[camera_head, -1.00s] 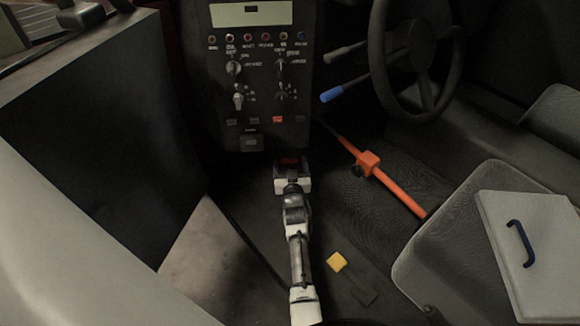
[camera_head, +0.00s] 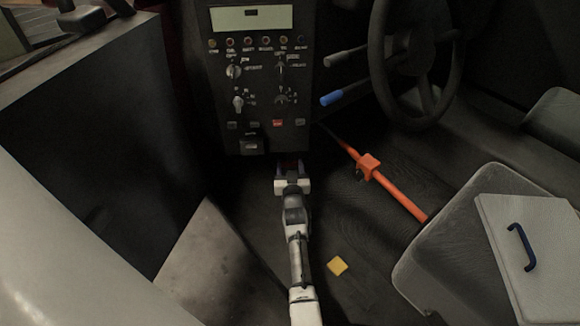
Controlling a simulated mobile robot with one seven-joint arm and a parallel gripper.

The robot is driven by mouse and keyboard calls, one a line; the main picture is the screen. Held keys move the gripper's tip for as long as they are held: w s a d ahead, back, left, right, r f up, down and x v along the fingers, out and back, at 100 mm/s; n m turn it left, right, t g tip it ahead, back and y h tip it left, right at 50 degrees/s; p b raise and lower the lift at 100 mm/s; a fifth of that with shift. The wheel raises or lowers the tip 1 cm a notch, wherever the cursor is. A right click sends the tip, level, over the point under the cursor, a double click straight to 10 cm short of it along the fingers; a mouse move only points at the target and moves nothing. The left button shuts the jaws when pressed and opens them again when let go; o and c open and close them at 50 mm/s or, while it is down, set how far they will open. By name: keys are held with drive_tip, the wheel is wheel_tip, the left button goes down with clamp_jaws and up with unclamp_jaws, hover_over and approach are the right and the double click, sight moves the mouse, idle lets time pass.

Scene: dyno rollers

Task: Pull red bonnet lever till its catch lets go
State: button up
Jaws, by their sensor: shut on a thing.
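My gripper (camera_head: 292,170) is low in the footwell, just under the control panel, at the end of my white and grey arm. It is shut on the red bonnet lever (camera_head: 291,161), of which only a small dark red patch shows between and beyond the jaws. The rest of the lever and its catch are hidden by the gripper and the shadow, so I cannot tell the catch's state.
The control panel (camera_head: 262,75) with knobs stands right above my gripper. An orange bar with a clamp (camera_head: 369,166) slants across the floor to the right. A steering wheel (camera_head: 420,60), blue-tipped stalk (camera_head: 331,98), seat (camera_head: 450,235) and yellow block (camera_head: 337,266) lie right.

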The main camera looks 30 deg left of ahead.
sight(290, 164)
drive_tip(key=shift+s+r+p, duration=0.1)
drive_tip(key=shift+r+p, duration=0.25)
drive_tip(key=shift+p, duration=0.55)
drive_tip(key=p, duration=0.1)
drive_tip(key=g+p, duration=0.1)
drive_tip(key=shift+s+d+r+h+p, duration=0.15)
drive_tip(key=shift+d+r+h+p, duration=0.1)
drive_tip(key=shift+h+p, duration=0.15)
drive_tip(key=g+p, duration=0.1)
drive_tip(key=p, duration=0.2)
drive_tip(key=s+g+h+p, duration=0.1)
drive_tip(key=p, duration=0.3)
drive_tip(key=shift+s+d+r+h, duration=0.1)
drive_tip(key=shift+d+r+h, duration=0.2)
drive_tip(key=shift+d+r, duration=0.1)
drive_tip(key=shift+s+d+g+p, duration=0.1)
drive_tip(key=shift+s+g+p, duration=0.1)
drive_tip(key=shift+g+p, duration=0.55)
drive_tip(key=shift+f+h+p, duration=0.15)
drive_tip(key=shift+h+p, duration=0.15)
drive_tip(key=shift+p, duration=0.05)
drive_tip(key=o, duration=1.4)
drive_tip(key=shift+s, duration=0.1)
